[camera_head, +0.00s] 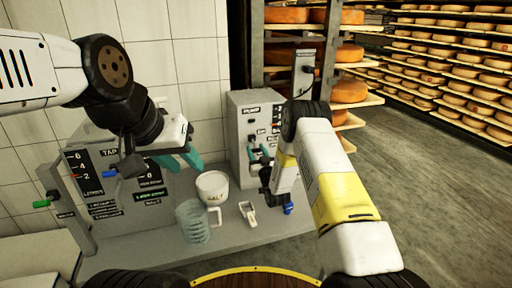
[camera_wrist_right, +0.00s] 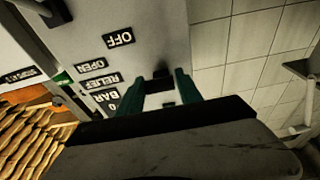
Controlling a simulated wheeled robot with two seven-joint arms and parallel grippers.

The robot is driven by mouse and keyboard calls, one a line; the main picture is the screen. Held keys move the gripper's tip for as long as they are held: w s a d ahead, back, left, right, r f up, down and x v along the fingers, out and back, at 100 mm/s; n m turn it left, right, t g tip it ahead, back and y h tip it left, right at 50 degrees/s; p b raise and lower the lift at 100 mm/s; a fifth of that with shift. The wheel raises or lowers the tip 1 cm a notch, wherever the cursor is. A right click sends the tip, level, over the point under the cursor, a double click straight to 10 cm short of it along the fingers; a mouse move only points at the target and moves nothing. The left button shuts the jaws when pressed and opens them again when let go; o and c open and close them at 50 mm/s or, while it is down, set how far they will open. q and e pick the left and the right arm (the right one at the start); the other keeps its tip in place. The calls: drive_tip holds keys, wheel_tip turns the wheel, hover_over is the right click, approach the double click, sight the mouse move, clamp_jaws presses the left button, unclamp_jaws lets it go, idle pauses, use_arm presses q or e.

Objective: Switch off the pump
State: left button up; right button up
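The pump panel (camera_head: 243,105) is a grey box labelled PUMP at the back of the bench. It also shows close up in the right wrist view (camera_wrist_right: 150,25), with an OFF label (camera_wrist_right: 120,39) and OPEN, RELIEF and BAR labels. My right gripper (camera_head: 262,158) is at the panel's front. Its teal fingers (camera_wrist_right: 160,85) are apart, with a small black part (camera_wrist_right: 162,74), perhaps a switch handle, at the gap between their tips. I cannot tell whether they touch it. My left gripper (camera_head: 181,160) has its teal fingers apart in front of the tap panel (camera_head: 130,188), above the bench.
A white tub (camera_head: 212,187), a clear jug (camera_head: 192,222) and a small white scoop (camera_head: 247,213) stand on the bench (camera_head: 225,238) between my grippers. A green-handled lever (camera_head: 42,203) is at far left. Shelves of cheese wheels (camera_head: 440,60) and open floor lie right.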

drive_tip(key=shift+o, duration=0.9)
drive_tip(key=v, duration=0.7)
drive_tip(key=shift+s, duration=0.4)
drive_tip(key=shift+d, duration=0.15)
